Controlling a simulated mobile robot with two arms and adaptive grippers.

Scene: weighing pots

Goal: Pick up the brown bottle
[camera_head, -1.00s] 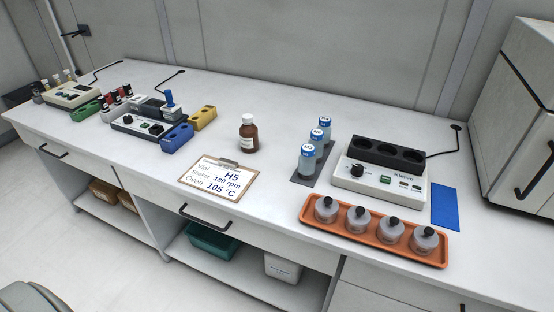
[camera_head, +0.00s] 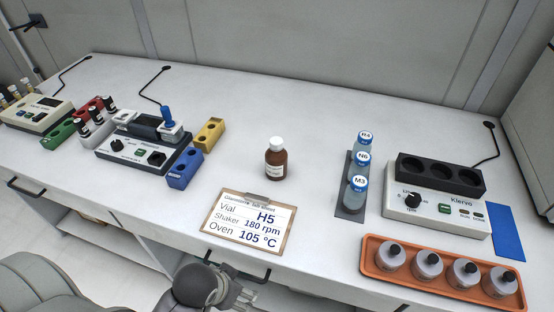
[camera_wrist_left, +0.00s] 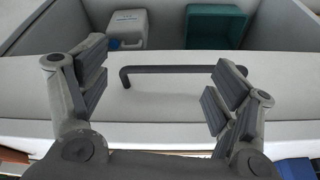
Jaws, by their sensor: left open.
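The brown bottle (camera_head: 276,163) with a white cap and a pale label stands upright on the white bench, behind the clipboard. My left gripper (camera_head: 238,295) is at the bottom of the head view, in front of the bench's front edge and well short of the bottle. In the left wrist view my left gripper (camera_wrist_left: 160,90) has its fingers wide apart with nothing between them. A dark drawer handle shows beyond the fingers. The bottle is not in the left wrist view. My right gripper is not in view.
A clipboard (camera_head: 246,222) lies between the bottle and the front edge. A blue rack (camera_head: 185,169) stands left. The bench around the bottle is clear.

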